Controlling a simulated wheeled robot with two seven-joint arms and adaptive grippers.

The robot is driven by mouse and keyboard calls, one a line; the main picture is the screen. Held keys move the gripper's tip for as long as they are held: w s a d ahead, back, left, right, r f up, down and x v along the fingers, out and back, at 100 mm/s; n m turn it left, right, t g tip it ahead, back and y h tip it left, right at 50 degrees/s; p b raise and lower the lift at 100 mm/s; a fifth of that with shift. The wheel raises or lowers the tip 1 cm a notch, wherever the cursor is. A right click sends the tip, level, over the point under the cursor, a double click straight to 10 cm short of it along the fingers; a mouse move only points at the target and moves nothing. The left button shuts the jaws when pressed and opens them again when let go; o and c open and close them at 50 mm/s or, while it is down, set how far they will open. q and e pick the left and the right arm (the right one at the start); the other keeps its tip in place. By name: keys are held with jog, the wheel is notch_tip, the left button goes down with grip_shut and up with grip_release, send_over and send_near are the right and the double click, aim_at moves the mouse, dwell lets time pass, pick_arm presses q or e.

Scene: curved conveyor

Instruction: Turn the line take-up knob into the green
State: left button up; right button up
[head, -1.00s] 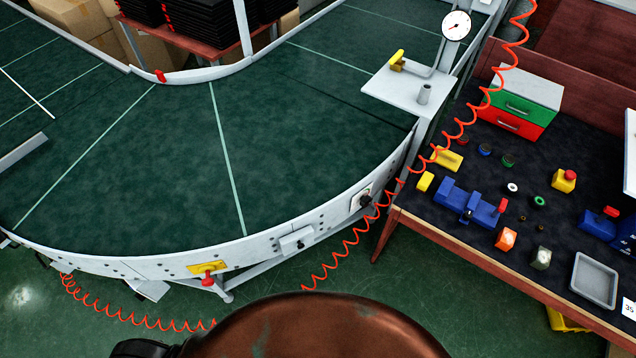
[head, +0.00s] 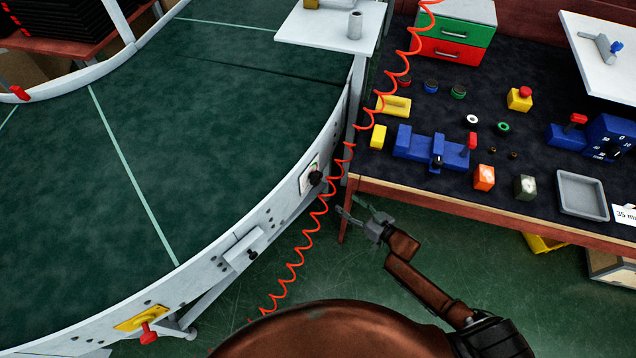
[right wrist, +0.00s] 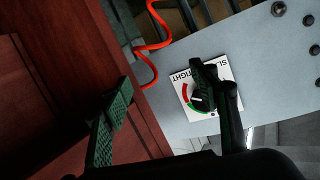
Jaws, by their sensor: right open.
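The take-up knob (head: 316,178) is black and sits on a white plate (head: 305,179) on the conveyor's outer side wall. In the right wrist view the plate (right wrist: 178,79) shows red and green arcs and partly covered lettering. One finger covers much of the knob (right wrist: 197,103) there, so I cannot tell clearly where it points. My right gripper (head: 353,209) is open and empty, a little right of and below the knob in the head view. Its fingers (right wrist: 165,80) spread in the wrist view, one in front of the plate, the other left of it. My left gripper is not in view.
A coiled orange hose (head: 322,212) hangs close to the knob, between the conveyor and the workbench (head: 460,200). A grey latch box (head: 243,250) and a yellow plate with a red handle (head: 143,318) are farther along the wall. Green floor lies below.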

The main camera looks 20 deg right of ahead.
notch_tip(320, 180, up, 2)
jog(key=w+a+r+y+b, duration=0.1)
jog(key=w+a+y, duration=0.1)
jog(key=n+y, duration=0.3)
send_near(319, 180)
jog(key=x, duration=0.2)
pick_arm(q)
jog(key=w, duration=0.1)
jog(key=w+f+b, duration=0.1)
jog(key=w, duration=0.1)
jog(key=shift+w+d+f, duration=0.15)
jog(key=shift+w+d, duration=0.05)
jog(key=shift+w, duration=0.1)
pick_arm(e)
jog(key=shift+m, duration=0.3)
jog(key=x, duration=0.7)
jog(key=shift+w+f, duration=0.25)
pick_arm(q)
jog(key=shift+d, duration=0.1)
pick_arm(e)
jog(key=c, duration=1.2)
